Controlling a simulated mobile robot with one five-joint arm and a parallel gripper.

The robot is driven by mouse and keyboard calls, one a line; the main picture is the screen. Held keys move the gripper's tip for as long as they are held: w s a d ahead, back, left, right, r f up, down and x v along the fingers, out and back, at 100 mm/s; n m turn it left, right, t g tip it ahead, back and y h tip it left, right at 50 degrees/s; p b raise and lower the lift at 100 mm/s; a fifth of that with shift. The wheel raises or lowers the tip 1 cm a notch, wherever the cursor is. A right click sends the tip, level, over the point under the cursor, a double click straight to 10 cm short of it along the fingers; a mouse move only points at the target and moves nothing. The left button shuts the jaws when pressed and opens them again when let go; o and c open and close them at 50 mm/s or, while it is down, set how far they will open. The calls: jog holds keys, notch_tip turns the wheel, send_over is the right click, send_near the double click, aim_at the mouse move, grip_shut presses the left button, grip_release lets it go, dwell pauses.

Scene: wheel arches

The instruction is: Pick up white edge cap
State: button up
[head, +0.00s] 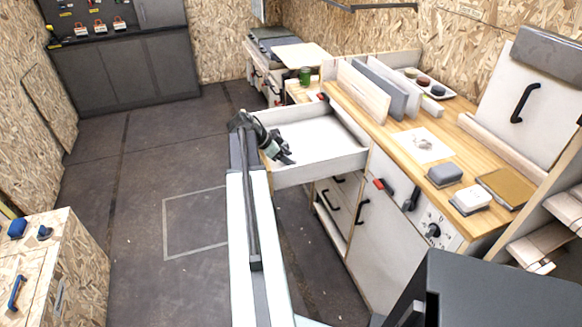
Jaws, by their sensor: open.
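A small white block (470,198) with a darker base lies on the wooden worktop at the right. It may be the white edge cap, but it is too small to be sure. A similar grey block (445,174) lies just behind it. My gripper (287,159) is open and empty. It is at the left side of the pulled-out white drawer, well to the left of the white block. I cannot tell its exact height over the drawer.
The white drawer (318,171) stands open and looks empty inside. The worktop (385,136) also holds upright panels (372,90), a tray of small bowls (447,88), a paper sheet (424,145) and a brown pad (508,188). Floor at the left is clear.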

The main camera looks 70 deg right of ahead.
jog(key=shift+s+d+f, duration=0.1)
jog(key=shift+f, duration=0.05)
grip_shut()
notch_tip(320, 180, up, 10)
jog(key=p, duration=1)
